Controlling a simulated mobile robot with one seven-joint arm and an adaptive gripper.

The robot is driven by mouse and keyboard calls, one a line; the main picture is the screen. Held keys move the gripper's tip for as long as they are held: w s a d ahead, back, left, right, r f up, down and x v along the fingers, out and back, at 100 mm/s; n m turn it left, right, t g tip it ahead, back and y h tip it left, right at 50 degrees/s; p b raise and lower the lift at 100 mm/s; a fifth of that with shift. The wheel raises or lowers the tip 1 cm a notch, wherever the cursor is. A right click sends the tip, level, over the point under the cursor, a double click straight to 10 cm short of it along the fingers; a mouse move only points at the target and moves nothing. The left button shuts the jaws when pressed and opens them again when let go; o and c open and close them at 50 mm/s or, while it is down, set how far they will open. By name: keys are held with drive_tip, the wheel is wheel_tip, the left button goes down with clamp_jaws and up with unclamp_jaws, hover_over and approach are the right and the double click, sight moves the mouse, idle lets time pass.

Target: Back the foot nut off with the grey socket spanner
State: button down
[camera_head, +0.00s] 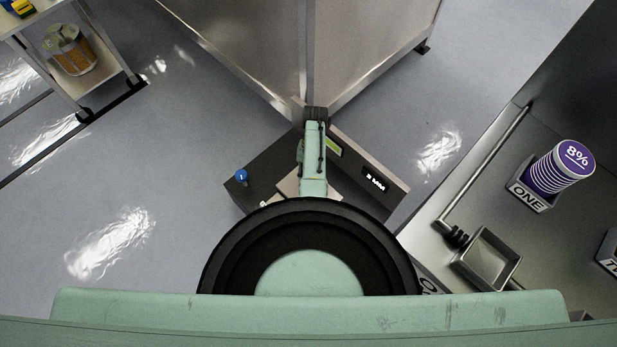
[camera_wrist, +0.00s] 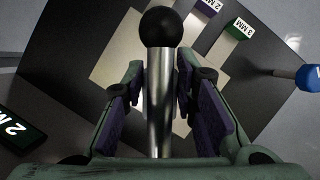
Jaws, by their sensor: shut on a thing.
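My gripper (camera_wrist: 165,115) has its purple-padded fingers on both sides of a shiny steel rod (camera_wrist: 160,105) and is shut on it. The rod ends in a black ball (camera_wrist: 161,27) at the top of the wrist view. I cannot tell whether this rod is part of the grey socket spanner. Below it lies a dark panel (camera_wrist: 70,60) with pale patches and labels reading 2 MM and 3 MM. In the head view my own arm hides the gripper and most of what lies under it. I cannot make out the foot nut in either view.
A dark box (camera_head: 386,196) with a blue knob (camera_head: 241,175) stands under my arm; a blue-ended handle (camera_wrist: 308,77) shows in the wrist view. The right-hand steel counter (camera_head: 470,190) holds purple lids (camera_head: 567,167) in a tray marked ONE and a metal pan (camera_head: 488,258).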

drive_tip(key=shift+r+p, duration=0.45)
drive_tip(key=shift+r, duration=1.6)
drive_tip(key=shift+w, duration=0.15)
drive_tip(key=w+r+n+h+b, duration=0.1)
drive_tip(key=w+r+n+b, duration=0.1)
drive_tip(key=w+r+b, duration=0.2)
drive_tip(key=shift+w+r+b, duration=0.2)
drive_tip(key=shift+w+b, duration=1.45)
drive_tip(key=shift+w, duration=0.5)
drive_tip(key=shift+d, duration=0.1)
